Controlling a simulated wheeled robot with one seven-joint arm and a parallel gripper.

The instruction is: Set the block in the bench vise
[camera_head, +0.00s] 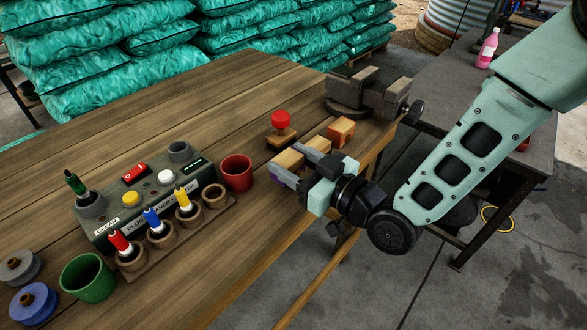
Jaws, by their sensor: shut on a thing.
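My gripper (292,165) is at the right edge of the wooden bench, its fingers pointing left. It is shut on a tan wooden block (289,159), which shows between the fingers. Whether the block touches the bench top is hard to tell. The grey bench vise (372,88) is at the far right corner of the bench, beyond my gripper. No block shows in its jaws.
A second tan block (317,146) and an orange-brown block (341,131) lie between my gripper and the vise. A red-knobbed stamp (281,125) stands close by. A red cup (236,172) and a plug-stand box (150,200) are left. The bench's far left is clear.

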